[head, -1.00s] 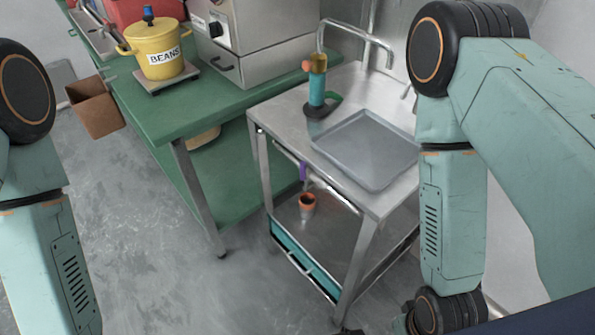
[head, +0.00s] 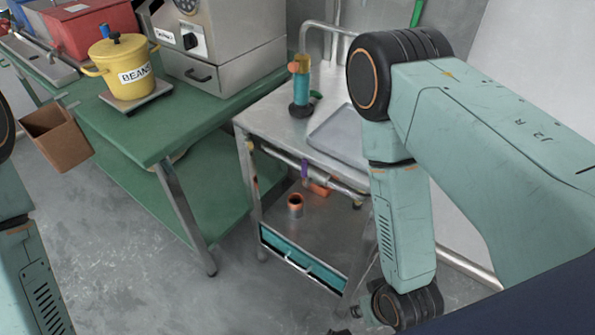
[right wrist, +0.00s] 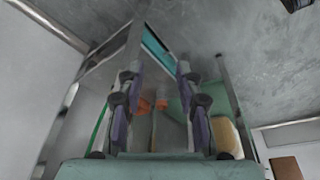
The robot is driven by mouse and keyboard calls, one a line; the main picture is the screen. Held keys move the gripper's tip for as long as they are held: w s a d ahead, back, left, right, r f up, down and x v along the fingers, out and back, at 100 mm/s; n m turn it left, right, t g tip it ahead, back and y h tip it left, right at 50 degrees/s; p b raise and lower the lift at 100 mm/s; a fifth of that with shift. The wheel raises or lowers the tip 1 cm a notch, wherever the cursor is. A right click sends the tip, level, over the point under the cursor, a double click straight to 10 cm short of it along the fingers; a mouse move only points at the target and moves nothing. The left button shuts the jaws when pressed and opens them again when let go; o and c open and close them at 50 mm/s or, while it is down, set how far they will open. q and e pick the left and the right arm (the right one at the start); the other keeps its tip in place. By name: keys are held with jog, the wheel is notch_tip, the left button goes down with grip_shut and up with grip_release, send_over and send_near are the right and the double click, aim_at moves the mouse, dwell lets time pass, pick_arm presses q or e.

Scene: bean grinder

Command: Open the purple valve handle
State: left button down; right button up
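The purple valve handle (head: 304,169) is a small upright piece beneath the top of the steel cart, by a grey pipe with an orange part (head: 318,187). My right arm comes down in front of the cart's right side. Only a dark bit of its gripper shows at the bottom of the head view. In the right wrist view my right gripper (right wrist: 157,75) has its two fingers spread with an empty gap, apart from the handle. Orange parts (right wrist: 150,104) show beyond the fingers; I cannot make out the handle there. My left gripper is outside the view.
The steel cart (head: 268,118) carries a grey tray (head: 335,135) and a teal-orange tool (head: 300,88). An orange-rimmed cup (head: 295,206) stands on its lower shelf. A green table (head: 185,125) holds a yellow beans pot (head: 120,68). Floor in front is clear.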

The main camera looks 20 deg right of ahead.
jog(key=w+t, duration=0.4)
jog(key=w, duration=0.5)
jog(key=t+y, duration=0.1)
jog(key=t, duration=1)
send_near(306, 173)
jog(key=w, duration=0.4)
jog(key=shift+n+g, duration=0.3)
jog(key=w, duration=0.2)
jog(key=w+b, duration=0.1)
jog(key=w, duration=0.3)
jog(key=shift+a+r, duration=0.2)
jog(key=shift+r, duration=0.1)
jog(key=shift+w+a+b, duration=0.1)
jog(key=shift+w+b, duration=0.2)
jog(key=shift+w, duration=0.15)
jog(key=c, duration=0.4)
grip_shut()
